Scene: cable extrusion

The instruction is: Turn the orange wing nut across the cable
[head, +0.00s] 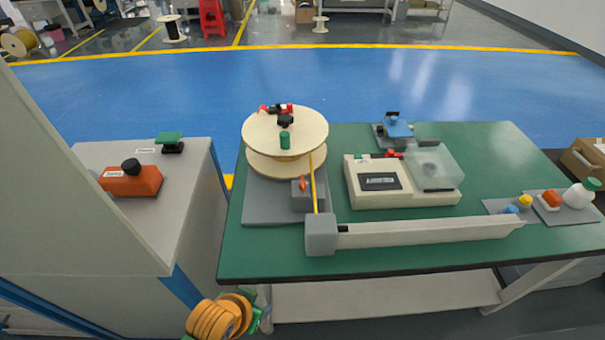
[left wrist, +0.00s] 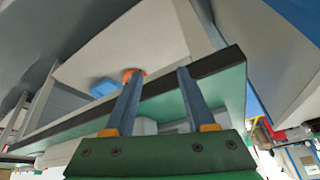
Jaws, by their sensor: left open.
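The small orange wing nut (head: 303,184) sits on a grey block (head: 302,198) at the left of the green table in the head view. The yellow cable (head: 314,182) runs from the wooden spool (head: 286,128) down past the right side of the wing nut to a grey box (head: 321,236). The nut is too small to tell its exact angle to the cable. My left gripper (head: 264,314) is low at the table's front edge, well apart from the nut. In the left wrist view its two fingers (left wrist: 159,73) are spread with nothing visibly held. My right gripper is not in view.
A long pale trough (head: 430,232) runs right from the grey box. A beige machine (head: 402,182) with a clear cover stands behind it. A grey cabinet (head: 180,200) with an orange device (head: 132,181) stands left. The table's front edge (head: 400,268) is between my gripper and the nut.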

